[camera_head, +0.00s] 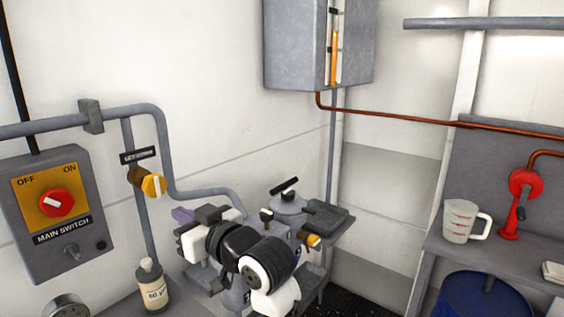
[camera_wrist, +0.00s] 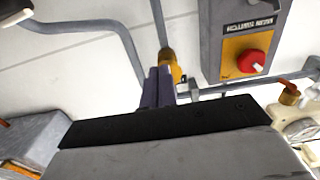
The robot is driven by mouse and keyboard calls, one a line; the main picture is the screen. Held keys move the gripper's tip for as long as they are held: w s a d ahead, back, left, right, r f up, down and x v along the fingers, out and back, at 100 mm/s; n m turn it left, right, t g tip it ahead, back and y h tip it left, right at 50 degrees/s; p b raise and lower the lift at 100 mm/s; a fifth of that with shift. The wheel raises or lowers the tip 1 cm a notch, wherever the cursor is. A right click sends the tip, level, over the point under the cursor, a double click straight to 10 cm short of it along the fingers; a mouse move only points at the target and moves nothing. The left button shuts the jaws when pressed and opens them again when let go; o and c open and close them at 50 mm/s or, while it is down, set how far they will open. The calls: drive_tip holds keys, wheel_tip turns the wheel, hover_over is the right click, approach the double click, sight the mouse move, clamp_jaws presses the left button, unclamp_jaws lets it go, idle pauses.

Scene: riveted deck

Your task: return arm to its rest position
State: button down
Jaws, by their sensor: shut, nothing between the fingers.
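My arm reaches up from the bottom middle of the head view, its black and white links folded in front of the small stove-like shelf. A yellow valve knob (camera_head: 152,186) on the wall pipe is just up and left of the fingertips. In the wrist view the yellow valve (camera_wrist: 173,67) shows right behind the fingers; whether they touch it cannot be told.
A main switch box (camera_head: 54,213) with a red knob is on the left wall. A labelled bottle (camera_head: 151,286) stands below the valve. A grey cabinet (camera_head: 293,45) hangs above. At right are a measuring jug (camera_head: 461,221), a red hand pump (camera_head: 522,190) and a blue drum (camera_head: 470,299).

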drive_tip(key=shift+s+d, duration=0.25)
drive_tip(key=shift+d, duration=0.05)
drive_tip(key=shift+a, duration=0.15)
